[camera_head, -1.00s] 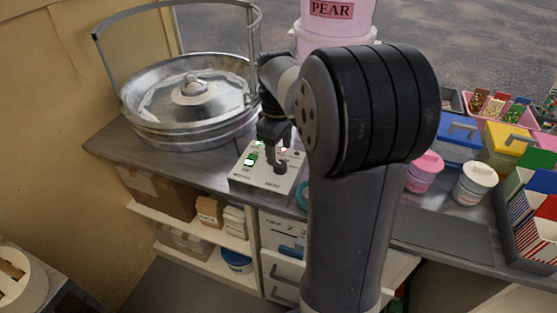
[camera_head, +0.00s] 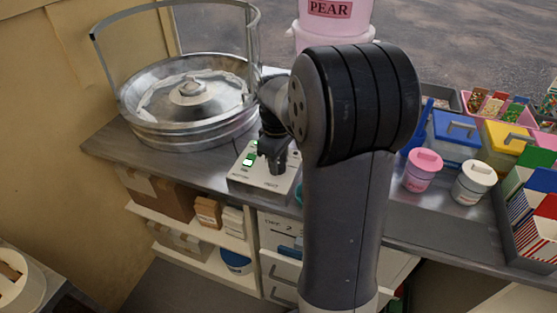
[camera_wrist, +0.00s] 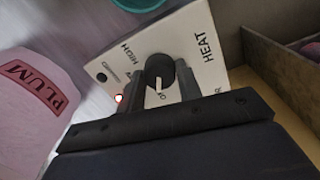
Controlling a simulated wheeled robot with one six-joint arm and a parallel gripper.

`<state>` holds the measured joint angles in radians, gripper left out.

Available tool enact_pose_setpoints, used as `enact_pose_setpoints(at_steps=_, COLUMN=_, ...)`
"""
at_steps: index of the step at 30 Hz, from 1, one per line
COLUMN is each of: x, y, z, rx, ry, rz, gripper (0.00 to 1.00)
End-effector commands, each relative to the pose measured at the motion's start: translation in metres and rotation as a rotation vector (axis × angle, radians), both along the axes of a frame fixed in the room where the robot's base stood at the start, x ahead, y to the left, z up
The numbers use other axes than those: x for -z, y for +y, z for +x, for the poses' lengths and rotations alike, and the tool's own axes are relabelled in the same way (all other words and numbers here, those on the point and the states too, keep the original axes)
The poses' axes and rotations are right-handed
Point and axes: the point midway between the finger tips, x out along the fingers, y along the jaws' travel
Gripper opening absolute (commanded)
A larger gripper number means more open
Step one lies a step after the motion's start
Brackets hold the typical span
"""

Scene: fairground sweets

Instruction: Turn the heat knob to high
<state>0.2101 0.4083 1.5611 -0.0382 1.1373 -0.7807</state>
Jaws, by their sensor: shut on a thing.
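The control box (camera_head: 246,180) is pale, with a lit green switch (camera_head: 248,159) and the words MOTOR and HEAT along its front edge. In the wrist view, the black heat knob (camera_wrist: 159,72) sits on the panel (camera_wrist: 195,25) beside the labels HEAT and HIGH. A white pointer mark on the knob aims toward a partly covered label that starts with O. My gripper (camera_wrist: 161,92) is shut on the knob, one finger on each side. In the head view my gripper (camera_head: 273,160) hides the knob.
A round metal floss pan (camera_head: 190,120) with a clear guard stands left of the box. A pink PEAR tub (camera_head: 335,25) is behind my arm. Pink (camera_head: 423,170) and white (camera_head: 474,182) jars stand at right. A PLUM tub (camera_wrist: 35,110) shows close in the wrist view.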

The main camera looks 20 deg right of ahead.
Motion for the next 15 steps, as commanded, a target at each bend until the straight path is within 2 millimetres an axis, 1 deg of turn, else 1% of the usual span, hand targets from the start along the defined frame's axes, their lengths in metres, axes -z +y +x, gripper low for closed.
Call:
enact_pose_setpoints(at_steps=1, x=-0.0002, y=0.0001, z=0.0001, rx=0.000, ry=0.000, rz=0.000, gripper=0.26)
enact_pose_setpoints(at_steps=6, x=-0.0002, y=0.0001, z=0.0000, rx=0.000, ry=0.000, rz=0.000, gripper=0.12)
enact_pose_setpoints(at_steps=7, x=-0.0002, y=0.0001, z=0.0000, rx=0.000, ry=0.000, rz=0.000, gripper=0.11)
enact_pose_setpoints(at_steps=15, x=-0.0009, y=0.0002, z=0.0002, rx=0.032, ry=0.000, rz=0.000, gripper=0.11)
